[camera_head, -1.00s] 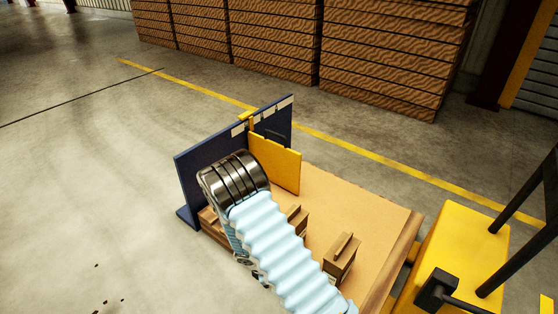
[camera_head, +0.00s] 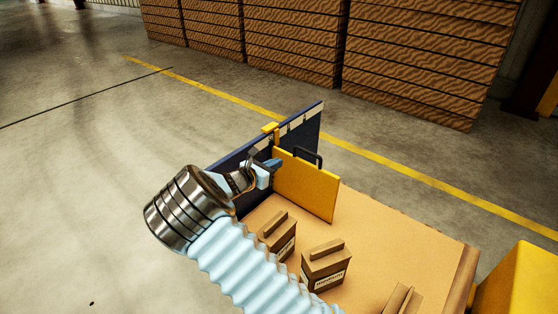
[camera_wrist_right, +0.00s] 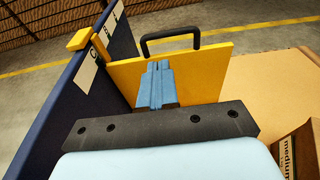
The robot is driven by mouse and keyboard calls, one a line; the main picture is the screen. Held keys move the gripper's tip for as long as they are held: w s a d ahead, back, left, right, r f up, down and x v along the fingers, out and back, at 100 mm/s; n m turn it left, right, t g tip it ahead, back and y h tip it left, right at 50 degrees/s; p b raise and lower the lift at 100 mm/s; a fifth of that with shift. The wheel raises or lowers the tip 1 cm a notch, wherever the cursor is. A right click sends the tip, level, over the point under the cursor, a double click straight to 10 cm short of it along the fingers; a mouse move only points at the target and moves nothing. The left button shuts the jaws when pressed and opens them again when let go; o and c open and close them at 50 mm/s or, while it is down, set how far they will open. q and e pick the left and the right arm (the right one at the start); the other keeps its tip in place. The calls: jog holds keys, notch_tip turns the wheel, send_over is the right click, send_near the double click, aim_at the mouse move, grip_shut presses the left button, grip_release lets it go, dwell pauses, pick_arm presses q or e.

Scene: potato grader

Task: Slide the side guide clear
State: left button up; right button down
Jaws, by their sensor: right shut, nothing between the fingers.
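The side guide appears to be the yellow panel (camera_head: 305,188) with a black handle (camera_head: 309,153) on its top edge. It stands upright against a dark blue board (camera_head: 310,128) at the far left of the table. A yellow clip (camera_head: 270,128) sits on the board's top edge. My right gripper (camera_head: 276,166) is shut and empty, its blue fingers at the panel's near left face. In the right wrist view the fingertips (camera_wrist_right: 159,68) overlap the panel (camera_wrist_right: 208,72), below the handle (camera_wrist_right: 171,39). I cannot tell whether they touch. My left gripper is not in view.
Several small labelled cartons (camera_head: 325,265) stand on the tan tabletop (camera_head: 400,225), right of my right arm. A yellow machine part (camera_head: 525,280) is at the right edge. Stacked wooden crates (camera_head: 430,60) stand behind a yellow floor line. The middle right tabletop is clear.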

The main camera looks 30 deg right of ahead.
aim_at(303, 151)
jog(key=b+x, duration=0.2)
jog(key=x, duration=1)
jog(key=shift+s+f, duration=0.1)
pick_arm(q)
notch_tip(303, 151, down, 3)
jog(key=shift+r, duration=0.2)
pick_arm(e)
jog(key=shift+d, duration=0.1)
